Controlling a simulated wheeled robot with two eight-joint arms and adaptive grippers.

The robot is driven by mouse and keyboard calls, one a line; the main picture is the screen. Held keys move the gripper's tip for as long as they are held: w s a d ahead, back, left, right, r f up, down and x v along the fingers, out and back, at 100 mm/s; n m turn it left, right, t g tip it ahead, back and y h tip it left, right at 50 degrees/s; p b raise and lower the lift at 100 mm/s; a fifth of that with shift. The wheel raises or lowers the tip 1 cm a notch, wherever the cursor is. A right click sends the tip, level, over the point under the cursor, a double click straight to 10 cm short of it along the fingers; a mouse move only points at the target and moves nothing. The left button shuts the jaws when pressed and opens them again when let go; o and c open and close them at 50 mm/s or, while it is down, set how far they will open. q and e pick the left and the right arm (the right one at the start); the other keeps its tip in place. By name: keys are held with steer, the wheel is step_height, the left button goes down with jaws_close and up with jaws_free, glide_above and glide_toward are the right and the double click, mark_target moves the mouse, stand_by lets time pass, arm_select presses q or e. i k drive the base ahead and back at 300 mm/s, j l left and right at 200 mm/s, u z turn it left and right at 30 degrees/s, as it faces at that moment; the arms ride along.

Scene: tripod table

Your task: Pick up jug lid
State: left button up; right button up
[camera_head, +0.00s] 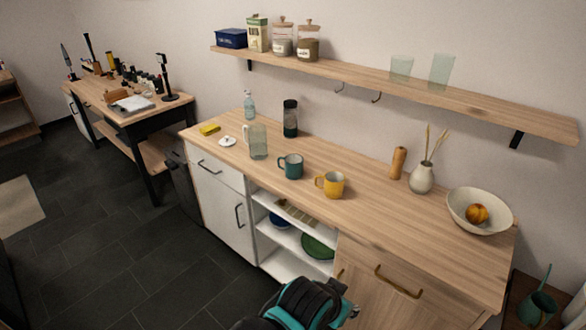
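The jug lid (227,142) is a small, round, white lid with a knob. It lies on the wooden counter (375,215) near its left front edge. The clear glass jug (259,143) stands upright just right of it, apart from it, with its handle towards the lid. Nothing touches the lid. A black and teal part of my own arm shows at the bottom middle, in front of the cabinet and far from the lid. No gripper fingers can be made out.
A yellow sponge (210,129) and a soap bottle (249,105) are near the lid. A dark tumbler (290,118), teal mug (291,166) and yellow mug (331,185) stand to the right. The shelf (395,84) hangs above. The counter's front middle is clear.

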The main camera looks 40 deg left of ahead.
mark_target(227, 142)
steer(key=u, duration=1.65)
